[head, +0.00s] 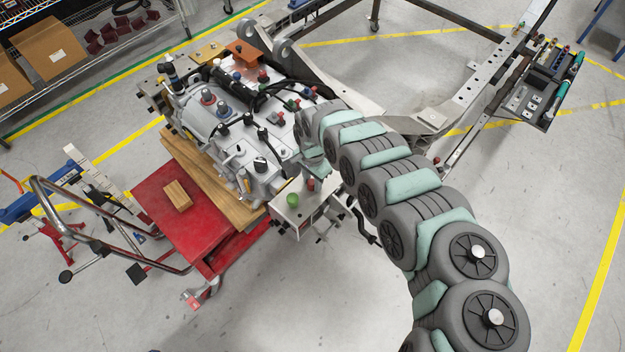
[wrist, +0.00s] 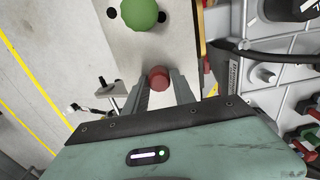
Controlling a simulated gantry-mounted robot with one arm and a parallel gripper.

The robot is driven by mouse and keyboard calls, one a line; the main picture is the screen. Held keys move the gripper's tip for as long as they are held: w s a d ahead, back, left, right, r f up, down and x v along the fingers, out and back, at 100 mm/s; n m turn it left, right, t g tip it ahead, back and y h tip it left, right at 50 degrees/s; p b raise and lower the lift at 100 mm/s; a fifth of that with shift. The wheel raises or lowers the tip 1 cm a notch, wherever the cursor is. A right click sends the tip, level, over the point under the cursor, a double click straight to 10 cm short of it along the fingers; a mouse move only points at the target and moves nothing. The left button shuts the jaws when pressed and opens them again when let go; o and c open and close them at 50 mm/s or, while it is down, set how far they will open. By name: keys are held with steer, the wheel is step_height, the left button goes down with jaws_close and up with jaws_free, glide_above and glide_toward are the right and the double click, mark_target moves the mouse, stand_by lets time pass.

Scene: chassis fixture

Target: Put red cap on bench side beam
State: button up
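The red cap (wrist: 158,78) sits between my gripper's fingertips (wrist: 159,84) in the wrist view, with a finger against each side. In the head view, the red cap (head: 311,185) shows just below my gripper (head: 312,166). It is over the inner end of the pale bench side beam (head: 292,213); whether it touches the beam I cannot tell. The beam's flat top (wrist: 175,45) has dark round holes. A green cap (head: 292,200) stands on the beam, farther from my gripper; it also shows in the wrist view (wrist: 138,13).
A grey gearbox-like unit (head: 225,125) with several coloured caps and black hoses lies beside the beam. A red cart (head: 180,215) with a wooden block (head: 177,195) is at left. A metal chassis frame (head: 490,75) extends right. Open floor lies below the beam.

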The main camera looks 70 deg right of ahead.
mark_target(313, 180)
steer(key=shift+o, duration=1.1)
step_height(313, 180, up, 12)
steer(key=p, duration=0.1)
steer(key=shift+r, duration=0.15)
